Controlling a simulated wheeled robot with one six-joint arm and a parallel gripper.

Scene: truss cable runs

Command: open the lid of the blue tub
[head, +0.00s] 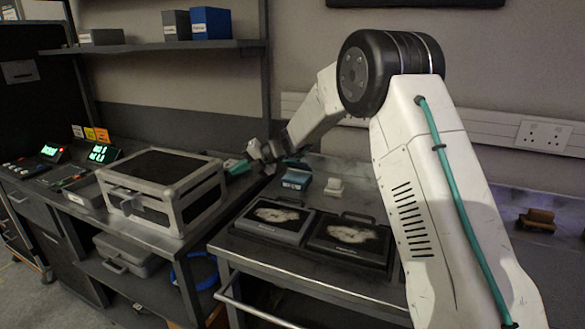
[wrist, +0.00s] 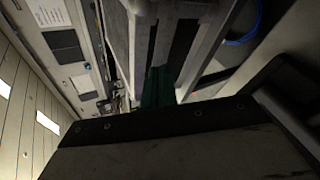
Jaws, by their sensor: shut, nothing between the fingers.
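A small blue tub-like object (head: 296,178) stands at the back of the middle bench, right of my gripper. It is too small for me to tell how its lid sits. My gripper (head: 238,166) has teal fingertips and is shut and empty. It is beside the right end of a grey-framed case with a dark top (head: 163,185), apart from the blue object. In the wrist view the teal fingers (wrist: 158,86) show in front of the case's pale frame (wrist: 205,50). The blue object does not show clearly there.
Two dark trays with pale contents (head: 275,218) (head: 350,235) lie on the middle bench. A small white object (head: 334,187) stands right of the blue one. A blue box (head: 211,23) is on the upper shelf. A blue coil (head: 196,271) is below the bench.

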